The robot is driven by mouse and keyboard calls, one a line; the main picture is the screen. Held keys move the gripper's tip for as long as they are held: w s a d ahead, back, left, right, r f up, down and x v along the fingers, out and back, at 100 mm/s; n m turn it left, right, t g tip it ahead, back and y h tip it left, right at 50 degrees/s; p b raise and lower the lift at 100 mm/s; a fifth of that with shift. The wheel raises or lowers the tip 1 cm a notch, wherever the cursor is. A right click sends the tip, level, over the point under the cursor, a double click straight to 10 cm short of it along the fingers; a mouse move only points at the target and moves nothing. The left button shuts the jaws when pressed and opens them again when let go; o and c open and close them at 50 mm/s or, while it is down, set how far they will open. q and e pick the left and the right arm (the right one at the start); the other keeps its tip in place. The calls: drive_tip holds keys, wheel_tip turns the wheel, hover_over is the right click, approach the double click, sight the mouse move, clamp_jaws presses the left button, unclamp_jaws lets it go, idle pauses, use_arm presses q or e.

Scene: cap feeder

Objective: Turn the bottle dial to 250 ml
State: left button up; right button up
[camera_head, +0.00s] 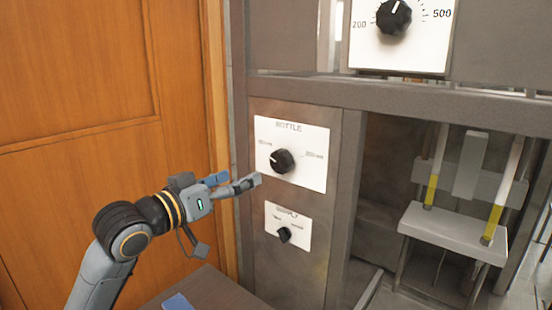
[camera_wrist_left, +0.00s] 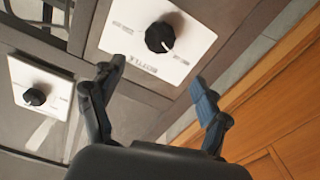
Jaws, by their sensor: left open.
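The bottle dial (camera_head: 282,161) is a round black knob on a white plate (camera_head: 313,170) labelled BOTTLE. Its white mark points left, towards a small blurred label. Another blurred label is at the right of the knob. My left gripper (camera_head: 240,182) is open and empty, just left of and a little below the knob. In the left wrist view the picture is turned over, and the bottle dial (camera_wrist_left: 159,36) lies beyond the gap between the spread fingers of the gripper (camera_wrist_left: 155,85). The fingers are apart from the knob. My right gripper is not in view.
A smaller black knob (camera_head: 285,234) on its own plate sits below. A larger dial (camera_head: 393,17) marked 200 and 500 is at upper right. A wooden door (camera_head: 90,100) stands at left. An open bay with a metal stand (camera_head: 455,232) is at right.

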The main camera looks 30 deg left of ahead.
use_arm(q)
drive_tip(key=p, duration=0.1)
approach(278, 161)
drive_tip(key=w, duration=0.3)
drive_tip(key=w+p, duration=0.1)
drive_tip(key=w, duration=0.2)
drive_tip(key=w+p, duration=0.1)
drive_tip(key=w, duration=0.1)
drive_tip(key=shift+w+d+r, duration=0.1)
drive_tip(key=shift+w+d, duration=0.25)
drive_tip(key=shift+w+p, duration=0.35)
drive_tip(key=shift+w, duration=0.25)
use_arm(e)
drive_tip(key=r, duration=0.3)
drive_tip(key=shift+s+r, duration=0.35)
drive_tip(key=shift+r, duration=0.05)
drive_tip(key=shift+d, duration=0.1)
use_arm(q)
drive_tip(key=c, duration=1.2)
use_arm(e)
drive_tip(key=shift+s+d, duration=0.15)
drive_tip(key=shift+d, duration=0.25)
